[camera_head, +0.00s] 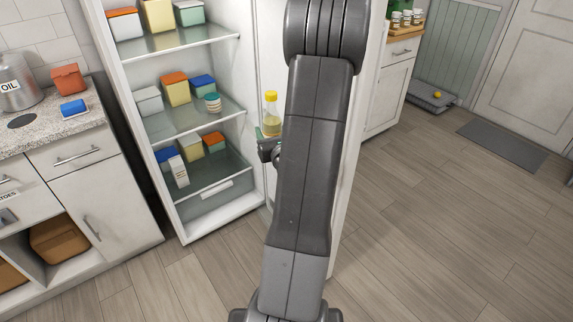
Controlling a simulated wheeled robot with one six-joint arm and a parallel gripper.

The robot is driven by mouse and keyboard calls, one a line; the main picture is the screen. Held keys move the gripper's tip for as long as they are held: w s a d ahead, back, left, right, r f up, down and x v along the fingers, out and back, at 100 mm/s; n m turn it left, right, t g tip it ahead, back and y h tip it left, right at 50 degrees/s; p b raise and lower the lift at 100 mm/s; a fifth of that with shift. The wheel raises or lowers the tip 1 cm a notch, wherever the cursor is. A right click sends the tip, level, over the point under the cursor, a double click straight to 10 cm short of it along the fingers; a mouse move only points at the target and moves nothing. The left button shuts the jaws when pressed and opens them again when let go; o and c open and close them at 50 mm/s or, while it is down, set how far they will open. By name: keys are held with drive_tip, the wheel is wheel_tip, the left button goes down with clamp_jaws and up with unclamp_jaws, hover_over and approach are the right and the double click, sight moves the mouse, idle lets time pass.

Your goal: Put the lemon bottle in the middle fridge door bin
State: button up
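The lemon bottle (271,116), yellow with a yellow cap, stands upright beside the inner side of the open fridge door, just left of my arm. A small part of my gripper (268,149) shows just below the bottle. The rest is hidden behind my forearm, so I cannot tell whether its fingers are open or shut, or whether they touch the bottle. The fridge door (367,100) stands open and is largely covered by my arm. A small greenish edge shows at the bottle's base. I cannot tell which door bin it belongs to.
A counter (40,140) with an oil canister (20,82) is at left. A cabinet (391,85) with small jars is behind the door.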

drive_tip(key=s+a+f+b, duration=0.4)
drive_tip(key=b, duration=0.4)
drive_tip(key=w+d+p, duration=0.2)
drive_tip(key=w+d, duration=0.3)
drive_tip(key=d, duration=0.3)
drive_tip(key=w+d+p, duration=0.1)
drive_tip(key=w+d, duration=0.4)
drive_tip(key=d, duration=0.4)
wheel_tip(320, 180, down, 7)
drive_tip(key=shift+w+f, duration=0.15)
drive_tip(key=shift+w, duration=0.1)
drive_tip(key=shift+d, duration=0.1)
drive_tip(key=shift+f+b, duration=0.35)
drive_tip(key=shift+b, duration=0.2)
drive_tip(key=shift+f+b, duration=0.3)
drive_tip(key=shift+b, duration=0.05)
